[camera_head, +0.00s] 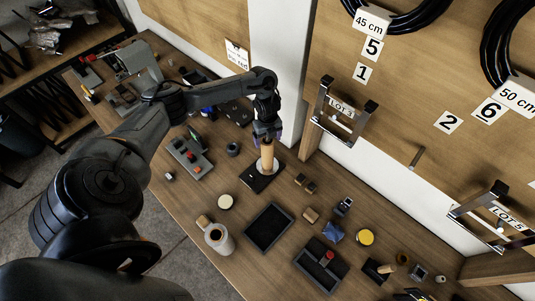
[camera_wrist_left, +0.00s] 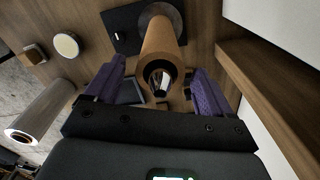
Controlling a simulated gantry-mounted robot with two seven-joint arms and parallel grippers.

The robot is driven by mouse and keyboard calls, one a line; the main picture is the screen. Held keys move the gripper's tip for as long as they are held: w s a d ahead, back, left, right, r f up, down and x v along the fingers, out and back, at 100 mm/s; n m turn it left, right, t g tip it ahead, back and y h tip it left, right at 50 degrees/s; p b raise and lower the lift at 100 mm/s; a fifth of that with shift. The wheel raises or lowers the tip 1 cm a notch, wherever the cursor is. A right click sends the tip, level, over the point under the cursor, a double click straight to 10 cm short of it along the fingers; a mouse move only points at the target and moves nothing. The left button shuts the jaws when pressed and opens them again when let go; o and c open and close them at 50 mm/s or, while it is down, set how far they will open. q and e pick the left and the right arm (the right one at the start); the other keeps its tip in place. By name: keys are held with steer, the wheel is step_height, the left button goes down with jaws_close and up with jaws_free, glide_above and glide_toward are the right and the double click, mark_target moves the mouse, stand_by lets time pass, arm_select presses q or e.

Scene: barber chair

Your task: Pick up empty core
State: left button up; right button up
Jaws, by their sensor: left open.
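The empty core, a tan cardboard tube (camera_head: 267,157), stands upright on a round grey base on a dark square plate (camera_head: 257,183). In the left wrist view the core (camera_wrist_left: 160,42) has an open end with a shiny metal part inside. My left gripper (camera_head: 267,141) is over the top of the core. In the wrist view its purple fingers (camera_wrist_left: 155,82) are apart, one on each side of the core's end, with visible gaps. Whether either finger touches the core is not clear. My right gripper is in neither view.
A pale roll (camera_head: 219,238) stands at the front left of the bench; it also shows in the wrist view (camera_wrist_left: 38,110). A dark tray (camera_head: 269,228) lies in front of the plate. A wall post and the LOT bracket (camera_head: 340,110) are close on the right.

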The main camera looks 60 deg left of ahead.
arm_select(q)
steer(key=shift+f, duration=0.1)
steer(key=shift+c, duration=0.8)
steer(key=c, duration=1.3)
steer(key=shift+o, duration=0.2)
steer(key=shift+r, duration=0.2)
steer(key=shift+r, duration=0.55)
step_height(320, 180, up, 26)
steer(key=p, duration=1.2)
steer(key=shift+r, duration=0.2)
